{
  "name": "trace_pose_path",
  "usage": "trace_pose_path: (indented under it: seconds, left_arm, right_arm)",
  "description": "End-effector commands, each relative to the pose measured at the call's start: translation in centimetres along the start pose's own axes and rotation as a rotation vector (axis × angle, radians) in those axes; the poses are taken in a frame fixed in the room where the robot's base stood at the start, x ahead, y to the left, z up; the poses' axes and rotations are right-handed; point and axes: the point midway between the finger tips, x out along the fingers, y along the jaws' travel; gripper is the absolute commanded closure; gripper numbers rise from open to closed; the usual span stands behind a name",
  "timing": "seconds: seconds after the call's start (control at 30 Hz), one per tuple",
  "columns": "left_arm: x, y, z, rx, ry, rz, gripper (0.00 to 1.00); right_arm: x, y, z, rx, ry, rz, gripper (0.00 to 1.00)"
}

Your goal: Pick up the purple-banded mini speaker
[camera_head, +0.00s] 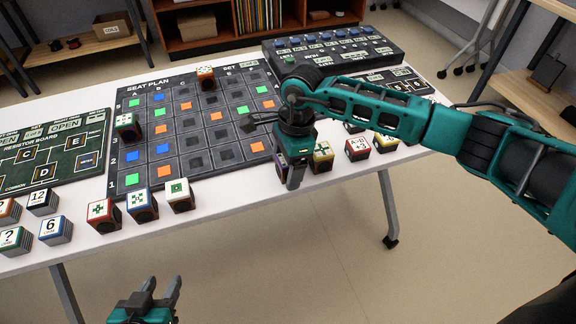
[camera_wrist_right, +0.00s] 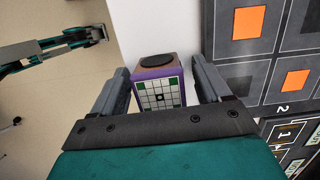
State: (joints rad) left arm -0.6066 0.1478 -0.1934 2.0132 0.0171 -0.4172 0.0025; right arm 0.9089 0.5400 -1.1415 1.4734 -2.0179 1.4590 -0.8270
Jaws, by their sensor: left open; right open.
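The purple-banded mini speaker (camera_wrist_right: 158,73) stands on the white table in the right wrist view. It has a brown top with a dark round disc, and a white face with a grid and green corner marks. My right gripper (camera_wrist_right: 160,88) is open, with one finger on each side of it and gaps visible. In the head view my right gripper (camera_head: 280,150) is above the table's front edge and hides most of this speaker (camera_head: 281,170). My left gripper (camera_head: 158,290) is open and empty, low in front of the table, away from the speakers.
Close right of the speaker stand a yellow-banded speaker (camera_head: 322,156) and a red-banded one (camera_head: 357,148). The seat plan board (camera_head: 188,180) lies behind. Several more speakers, such as a white one (camera_head: 179,195), stand along the front edge to the left.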

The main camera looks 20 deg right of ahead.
Motion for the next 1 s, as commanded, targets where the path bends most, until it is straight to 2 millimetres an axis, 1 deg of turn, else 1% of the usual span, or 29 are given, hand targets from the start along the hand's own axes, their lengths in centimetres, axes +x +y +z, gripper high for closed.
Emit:
trace_pose_path:
  seconds: [0.17, 0.2, 0.8, 1.0]
  left_arm:
    - [-0.01, 0.04, -0.08, 0.000, 0.001, 0.001, 0.57]
    - [-0.01, 0.04, -0.09, 0.000, 0.001, 0.001, 0.57]
    - [-0.01, 0.02, -0.14, 0.000, 0.002, 0.001, 0.57]
    - [-0.01, 0.00, -0.15, 0.000, 0.002, 0.000, 0.57]
  right_arm:
    - [0.03, 0.01, 0.02, 0.000, 0.000, 0.000, 0.23]
    - [0.02, 0.00, 0.02, 0.000, 0.000, 0.000, 0.25]
    - [-0.06, -0.03, 0.02, 0.000, -0.001, -0.001, 0.82]
    - [-0.09, -0.03, 0.03, 0.000, -0.001, -0.001, 0.82]
